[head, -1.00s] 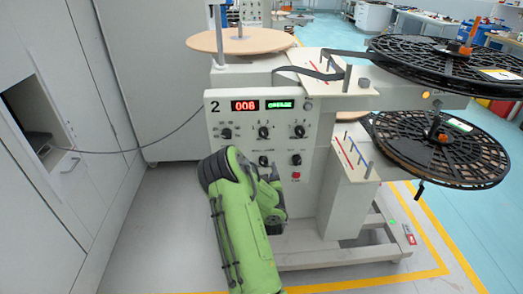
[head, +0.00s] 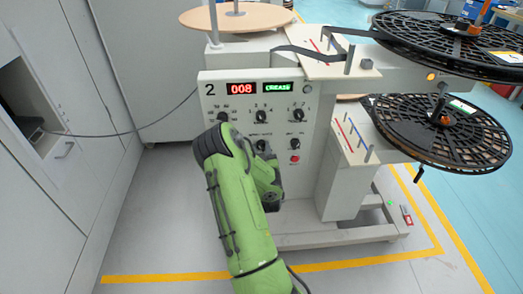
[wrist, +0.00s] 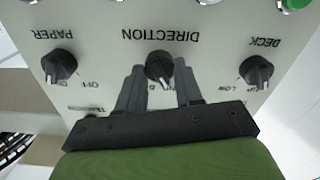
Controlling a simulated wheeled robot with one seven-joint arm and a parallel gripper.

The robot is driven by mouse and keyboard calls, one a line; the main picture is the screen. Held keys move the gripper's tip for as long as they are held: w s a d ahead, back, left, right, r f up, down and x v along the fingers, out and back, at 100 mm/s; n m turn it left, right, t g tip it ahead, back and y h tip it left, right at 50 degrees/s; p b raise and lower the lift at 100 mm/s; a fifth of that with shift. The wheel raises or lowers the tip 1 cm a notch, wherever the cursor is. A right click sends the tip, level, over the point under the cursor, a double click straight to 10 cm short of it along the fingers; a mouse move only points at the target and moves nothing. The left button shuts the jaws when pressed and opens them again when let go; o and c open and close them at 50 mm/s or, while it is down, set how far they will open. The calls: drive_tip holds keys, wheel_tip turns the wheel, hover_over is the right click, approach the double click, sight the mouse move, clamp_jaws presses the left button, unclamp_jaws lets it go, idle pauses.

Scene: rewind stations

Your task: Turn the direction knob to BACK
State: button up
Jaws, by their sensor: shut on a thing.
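The direction knob (wrist: 160,66) is a dark round knob under the word DIRECTION, which appears upside down in the wrist view. My gripper (wrist: 158,76) is shut on this knob, with one dark finger on each side of it. The fingers hide part of the small labels by the knob, so I cannot read its setting. In the head view, the control panel (head: 212,103) of station 2 carries several knobs. My green arm reaches up to its lower part and hides its lower left. The fingertips are not visible there.
In the wrist view, the PAPER knob (wrist: 59,66) and DECK knob (wrist: 256,71) flank the direction knob. A green button (wrist: 293,4) shows at the top edge. In the head view, a red button (head: 295,159) sits low on the panel. Black reels (head: 440,130) stand at right.

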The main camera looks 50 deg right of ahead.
drive_tip(key=shift+m, duration=0.4)
drive_tip(key=m, duration=0.5)
drive_tip(key=shift+s+d+b, duration=0.1)
drive_tip(key=shift+b, duration=0.2)
drive_tip(key=m, duration=0.6)
drive_tip(key=shift+p, duration=0.3)
drive_tip(key=shift+f, duration=0.1)
drive_tip(key=o, duration=1)
drive_tip(key=shift+o, duration=0.2)
